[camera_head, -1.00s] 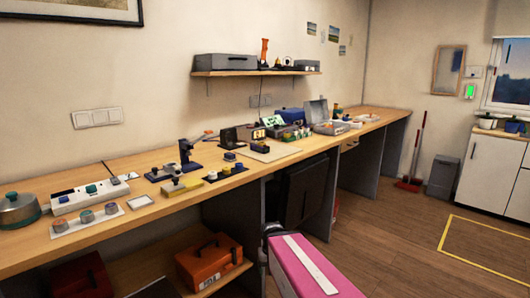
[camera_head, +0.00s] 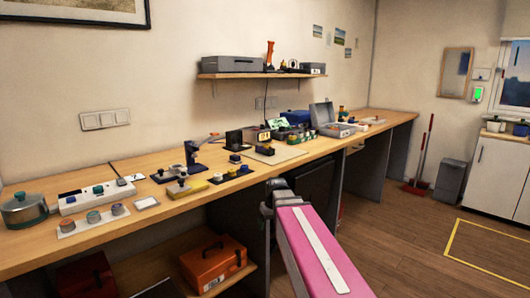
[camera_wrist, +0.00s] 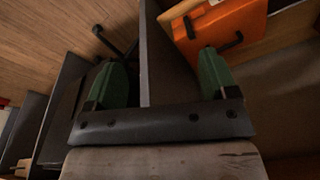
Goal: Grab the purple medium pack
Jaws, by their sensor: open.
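I cannot make out a purple medium pack in either view; the small items on the bench are too small to tell apart. My gripper shows in the wrist view (camera_wrist: 160,82), with its two green fingers wide apart and nothing between them. It is below bench height, facing a dark upright panel (camera_wrist: 160,60) and the orange toolbox. In the head view my pink arm rises from the bottom centre, and its grey end is in front of the bench's front edge.
The wooden bench (camera_head: 150,235) runs along the wall with a pot (camera_head: 25,210), a power strip (camera_head: 97,197), a yellow block (camera_head: 187,188), a blue case (camera_head: 294,117) and an open grey case (camera_head: 324,115). An orange toolbox (camera_head: 213,262) sits on the lower shelf.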

